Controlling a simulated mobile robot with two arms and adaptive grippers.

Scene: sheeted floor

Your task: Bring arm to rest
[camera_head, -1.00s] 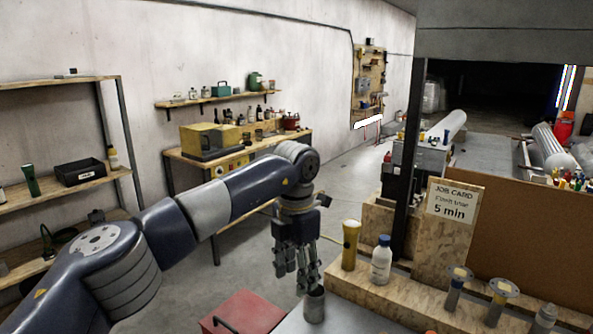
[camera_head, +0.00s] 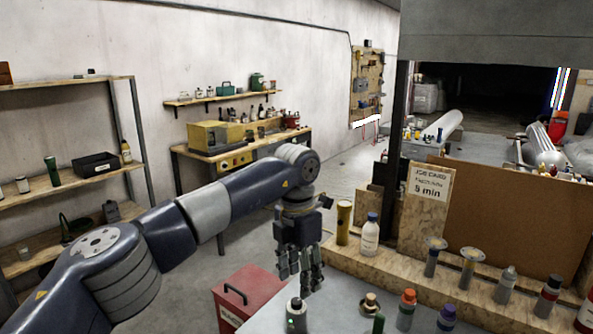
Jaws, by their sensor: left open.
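My left arm comes in from the left and bends down at its wrist. My left gripper (camera_head: 300,274) points down, open and empty, its fingers over the near left part of the grey work surface (camera_head: 335,299). A small grey bottle with a black top (camera_head: 297,316) stands below and in front of the fingers. They look apart from it. A white bottle with a blue cap (camera_head: 370,236) and a yellow cylinder (camera_head: 344,223) stand on the wooden ledge to the right of the gripper. My right gripper is not in view.
A red box (camera_head: 248,292) with a handle is left of the gripper. Several capped bottles, one orange-capped (camera_head: 406,309), stand on the near work surface. A job card (camera_head: 430,184) board stands behind the ledge. Shelves (camera_head: 75,185) are at left; the floor between is open.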

